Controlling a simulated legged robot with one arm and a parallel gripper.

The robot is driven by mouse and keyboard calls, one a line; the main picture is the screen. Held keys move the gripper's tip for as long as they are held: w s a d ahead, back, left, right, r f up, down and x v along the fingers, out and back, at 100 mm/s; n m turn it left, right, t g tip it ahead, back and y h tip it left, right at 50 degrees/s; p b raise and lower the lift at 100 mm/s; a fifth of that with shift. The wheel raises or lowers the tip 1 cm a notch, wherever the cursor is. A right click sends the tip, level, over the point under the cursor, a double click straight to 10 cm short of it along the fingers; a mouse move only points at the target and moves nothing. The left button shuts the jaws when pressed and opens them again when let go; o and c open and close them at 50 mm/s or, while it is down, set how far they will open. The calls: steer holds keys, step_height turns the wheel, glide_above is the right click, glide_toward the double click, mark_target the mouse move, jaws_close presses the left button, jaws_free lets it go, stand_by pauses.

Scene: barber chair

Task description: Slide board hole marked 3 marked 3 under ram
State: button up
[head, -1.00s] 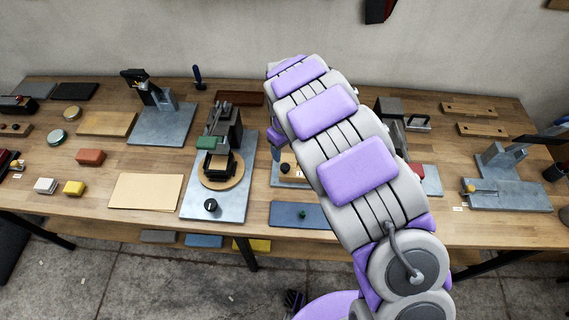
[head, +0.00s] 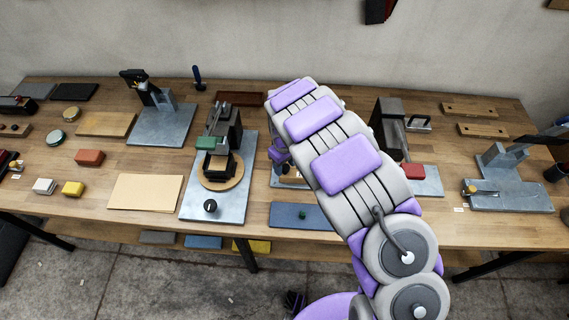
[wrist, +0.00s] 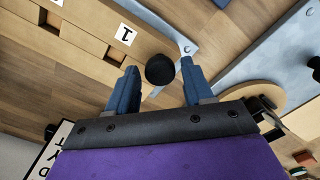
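A light wooden board (wrist: 80,45) with dark square holes lies in the upper left of the wrist view, with a white label reading 1 (wrist: 124,35). No label reading 3 is legible. A black round knob (wrist: 160,70) stands at the board's edge near a grey metal plate (wrist: 180,42). My gripper (wrist: 160,87) is open, its two blue fingers apart, with the knob between and slightly beyond their tips. I cannot tell whether they touch it. In the head view the board (head: 290,183) is mostly hidden by my arm. The ram is not identifiable.
Left of my arm is a press on a grey plate (head: 200,213) with a round wooden disc (head: 237,178). A blue mat (head: 300,222) lies in front. Bare tabletop shows between the stations.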

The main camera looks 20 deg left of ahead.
jaws_close()
stand_by(0.3)
steer(key=w+d, duration=0.1)
steer(key=d, duration=0.3)
steer(key=w+d+p, duration=0.1)
steer(key=d, duration=0.3)
steer(key=w+d, duration=0.1)
steer(key=d, duration=0.3)
steer(key=shift+p, duration=0.4)
steer(key=shift+a, duration=0.2)
steer(key=shift+o, duration=1.1)
jaws_free()
steer(key=shift+s, duration=0.1)
steer(key=shift+r, duration=0.1)
